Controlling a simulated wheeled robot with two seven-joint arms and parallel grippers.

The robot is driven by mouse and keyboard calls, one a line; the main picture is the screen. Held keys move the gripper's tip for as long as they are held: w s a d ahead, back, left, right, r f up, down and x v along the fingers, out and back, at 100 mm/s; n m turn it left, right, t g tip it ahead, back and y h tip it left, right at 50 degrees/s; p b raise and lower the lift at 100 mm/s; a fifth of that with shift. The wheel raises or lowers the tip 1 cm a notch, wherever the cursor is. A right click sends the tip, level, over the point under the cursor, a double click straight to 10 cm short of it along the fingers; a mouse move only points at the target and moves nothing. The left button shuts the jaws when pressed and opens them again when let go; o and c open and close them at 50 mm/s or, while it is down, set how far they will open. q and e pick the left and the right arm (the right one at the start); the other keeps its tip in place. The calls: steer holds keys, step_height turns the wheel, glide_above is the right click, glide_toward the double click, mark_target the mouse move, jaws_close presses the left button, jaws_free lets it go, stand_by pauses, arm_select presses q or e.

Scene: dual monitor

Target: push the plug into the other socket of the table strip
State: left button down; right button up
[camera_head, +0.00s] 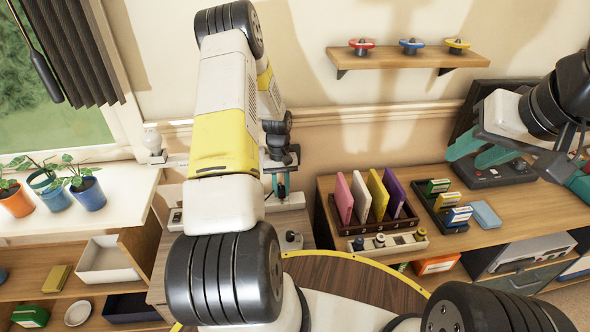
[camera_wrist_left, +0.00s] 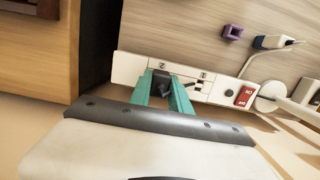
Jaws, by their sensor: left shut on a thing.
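The white table strip (camera_wrist_left: 130,66) lies across the wrist view, with two marked socket places and a red switch (camera_wrist_left: 243,96) at its right end. The black plug (camera_wrist_left: 162,80) is between the teal fingers of my left gripper (camera_wrist_left: 162,92), which is shut on it. The plug is at the strip's left socket place; I cannot tell whether it is seated or just in front. The right socket (camera_wrist_left: 199,86) looks empty. In the head view my left gripper (camera_head: 281,190) is small and partly hidden by my arm. My right gripper (camera_head: 481,151) has its fingers apart and looks empty.
A desk on the right bears a rack (camera_head: 385,228) of coloured folders, a dark tray (camera_head: 447,218) of small boxes and a black console (camera_head: 490,174). Plant pots (camera_head: 88,194) stand on the left shelf.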

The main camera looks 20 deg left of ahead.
mark_target(281, 188)
arm_select(q)
steer(key=shift+f, duration=0.85)
steer(key=c, duration=1.1)
jaws_free()
steer(key=shift+c, duration=0.2)
steer(key=shift+w+a+r, duration=0.1)
steer(key=shift+w+r, duration=0.1)
steer(key=shift+r, duration=1.1)
steer(key=shift+w+a+r, duration=0.1)
steer(key=shift+w+r, duration=0.05)
steer(key=shift+r, duration=1.15)
steer(key=shift+w+a+r, duration=0.1)
steer(key=shift+w+r, duration=0.1)
steer(key=shift+r, duration=1.1)
